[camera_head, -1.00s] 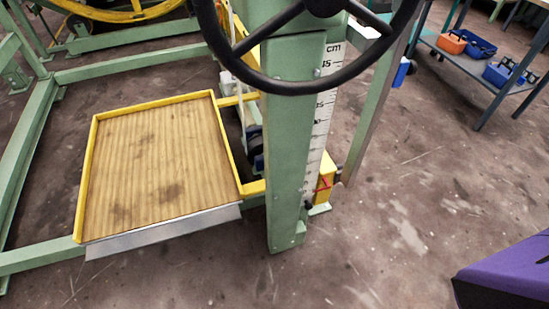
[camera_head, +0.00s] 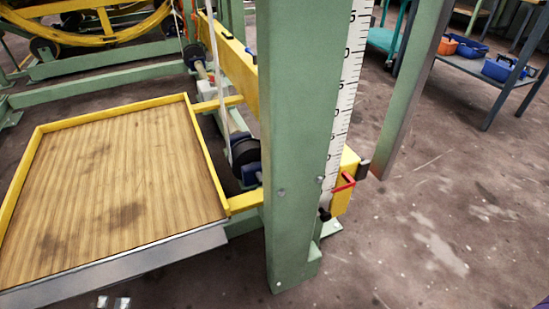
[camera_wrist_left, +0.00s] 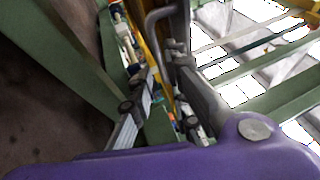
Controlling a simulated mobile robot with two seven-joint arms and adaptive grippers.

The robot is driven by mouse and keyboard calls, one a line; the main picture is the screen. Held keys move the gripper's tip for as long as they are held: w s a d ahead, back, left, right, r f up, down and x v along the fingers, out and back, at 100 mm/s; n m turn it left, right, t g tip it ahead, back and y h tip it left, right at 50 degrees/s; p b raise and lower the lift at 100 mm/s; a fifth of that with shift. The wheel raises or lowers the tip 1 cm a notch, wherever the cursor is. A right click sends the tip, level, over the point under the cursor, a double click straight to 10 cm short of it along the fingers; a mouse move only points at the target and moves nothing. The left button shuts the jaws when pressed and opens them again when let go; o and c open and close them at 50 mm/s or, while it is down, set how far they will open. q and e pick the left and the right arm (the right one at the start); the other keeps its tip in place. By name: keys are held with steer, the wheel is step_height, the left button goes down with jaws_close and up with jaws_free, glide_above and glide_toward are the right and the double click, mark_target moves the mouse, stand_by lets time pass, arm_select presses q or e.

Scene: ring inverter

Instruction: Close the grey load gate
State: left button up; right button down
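The grey load gate (camera_head: 120,263) is a flat metal flap along the front edge of the yellow-rimmed wooden platform (camera_head: 115,180) in the head view. It hangs outward and slopes down from that edge. My left gripper (camera_head: 112,302) shows only as two light fingertips, apart, at the bottom edge below the gate. My right gripper is out of view.
A green post (camera_head: 298,150) with a centimetre scale (camera_head: 343,110) stands right of the platform. Open concrete floor lies to the right, with a shelf of bins (camera_head: 490,70) beyond.

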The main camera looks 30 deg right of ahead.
mark_target(122, 280)
arm_select(q)
steer(key=b+x, duration=0.1)
steer(key=x, duration=0.5)
steer(key=shift+w+d+r+b, duration=0.15)
steer(key=shift+w+b, duration=0.2)
steer(key=shift+b, duration=0.05)
jaws_close()
